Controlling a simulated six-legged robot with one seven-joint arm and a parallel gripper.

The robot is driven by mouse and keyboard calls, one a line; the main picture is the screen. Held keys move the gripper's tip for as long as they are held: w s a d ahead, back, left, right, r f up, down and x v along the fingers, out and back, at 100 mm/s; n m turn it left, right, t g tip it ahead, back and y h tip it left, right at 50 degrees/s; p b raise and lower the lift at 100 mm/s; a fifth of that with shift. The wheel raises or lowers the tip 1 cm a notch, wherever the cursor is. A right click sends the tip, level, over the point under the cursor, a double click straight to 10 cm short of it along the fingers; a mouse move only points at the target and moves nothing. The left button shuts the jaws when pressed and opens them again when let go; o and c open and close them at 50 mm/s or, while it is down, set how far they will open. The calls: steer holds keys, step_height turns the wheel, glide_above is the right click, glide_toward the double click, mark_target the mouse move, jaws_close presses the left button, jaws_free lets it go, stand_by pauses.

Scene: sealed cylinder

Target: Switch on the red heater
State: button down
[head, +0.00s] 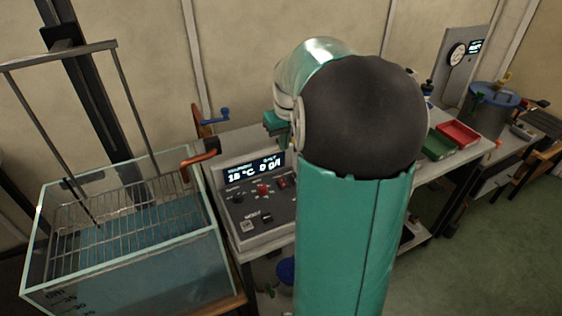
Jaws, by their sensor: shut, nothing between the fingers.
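A grey control panel (258,225) stands right of the glass tank. Its lit display (252,169) appears to read 18 °C on the left; the right figures are hard to read. A red knob (263,190) sits below the display, with a small red switch (282,183) to its right. I cannot tell which belongs to the red heater. Lettering is too small to read. My gripper (272,124) shows only partly, as a small teal end behind my arm, above and beyond the panel. It is shut and empty, apart from the controls. My arm hides the panel's right side.
A glass tank (215,255) with water and a wire basket (75,238) stands at left. An orange bent pipe (205,153) and a blue crank (215,114) stand near the panel's back left. Green (437,146) and red (458,133) trays lie on the right bench.

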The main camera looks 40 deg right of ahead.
mark_target(280, 179)
steer(key=f, duration=0.4)
steer(key=w+f, duration=0.1)
steer(key=f, duration=0.4)
steer(key=w+f, duration=0.1)
steer(key=f, duration=0.3)
steer(key=shift+d+f, duration=0.2)
steer(key=shift+d, duration=0.05)
steer(key=shift+w, duration=0.1)
steer(key=shift+w+f+g, duration=0.1)
steer(key=shift+f+g, duration=0.15)
steer(key=shift+g, duration=0.15)
steer(key=shift+s, duration=0.2)
steer(key=shift+s+a+r, duration=0.2)
steer(key=shift+s+r, duration=0.05)
steer(key=shift+s, duration=0.35)
